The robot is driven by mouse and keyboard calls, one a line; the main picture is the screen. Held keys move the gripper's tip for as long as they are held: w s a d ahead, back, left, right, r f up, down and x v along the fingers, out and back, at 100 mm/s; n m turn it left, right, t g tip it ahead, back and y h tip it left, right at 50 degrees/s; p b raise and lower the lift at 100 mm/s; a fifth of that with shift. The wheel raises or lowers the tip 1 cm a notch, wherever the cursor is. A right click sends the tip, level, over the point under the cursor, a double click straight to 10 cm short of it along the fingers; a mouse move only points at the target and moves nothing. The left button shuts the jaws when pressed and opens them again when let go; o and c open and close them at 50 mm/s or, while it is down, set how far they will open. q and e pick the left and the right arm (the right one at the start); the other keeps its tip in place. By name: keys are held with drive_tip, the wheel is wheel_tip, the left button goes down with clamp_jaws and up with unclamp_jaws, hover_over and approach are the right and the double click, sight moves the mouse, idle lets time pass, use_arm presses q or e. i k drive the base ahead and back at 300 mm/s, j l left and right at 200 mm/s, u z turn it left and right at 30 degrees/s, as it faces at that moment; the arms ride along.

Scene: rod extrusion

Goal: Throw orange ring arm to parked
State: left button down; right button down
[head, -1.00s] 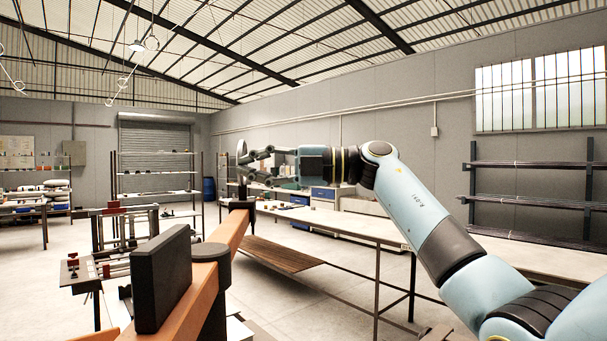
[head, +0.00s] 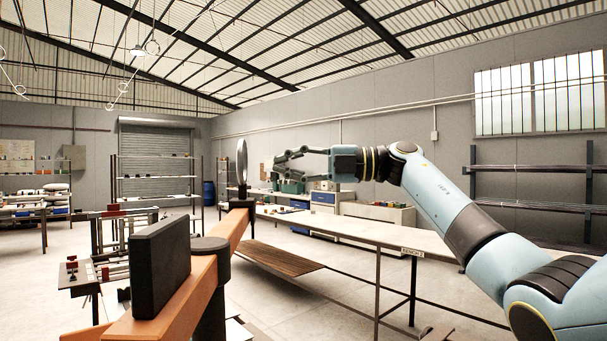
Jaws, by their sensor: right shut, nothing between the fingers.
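The orange ring arm (head: 190,295) is a long orange beam running from the lower left towards the middle of the head view. My left gripper is not in view.
A long light-topped table (head: 350,230) runs behind the beam, with a small label (head: 412,252) on its edge. A rack (head: 535,200) holding long bars stands at the right wall. A workstand (head: 110,240) stands at the left.

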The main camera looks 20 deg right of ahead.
sight(173, 277)
drive_tip(key=k+j, duration=0.25)
drive_tip(key=k, duration=0.2)
drive_tip(key=k+j, duration=0.25)
drive_tip(key=k, duration=0.25)
drive_tip(key=k+j, duration=0.3)
drive_tip(key=k, duration=0.15)
